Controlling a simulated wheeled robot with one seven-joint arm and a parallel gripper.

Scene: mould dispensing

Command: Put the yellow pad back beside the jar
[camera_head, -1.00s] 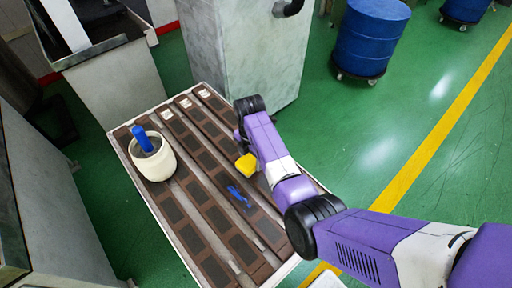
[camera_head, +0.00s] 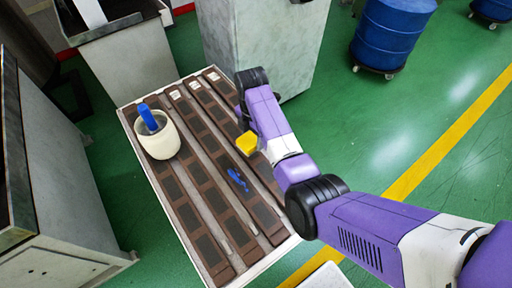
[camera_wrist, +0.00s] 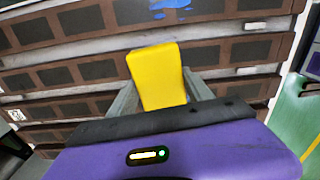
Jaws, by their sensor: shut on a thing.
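The yellow pad (camera_head: 247,143) is a small block at the end of my arm, above the right part of the table. In the wrist view the yellow pad (camera_wrist: 158,75) sits between the two grey fingers of my gripper (camera_wrist: 160,92), which is shut on it. The jar (camera_head: 159,140) is a cream pot with a blue handle standing up out of it. It stands upright on the left side of the table, and the pad is apart from it, to its right. The fingertips are mostly hidden in the head view.
The table (camera_head: 139,157) carries several long brown mould strips (camera_head: 200,195) with small white pieces at their far ends. A blue smear (camera_head: 238,180) lies on the strips. A grey cabinet (camera_head: 255,40) stands behind, and a blue drum (camera_head: 390,35) stands on the floor.

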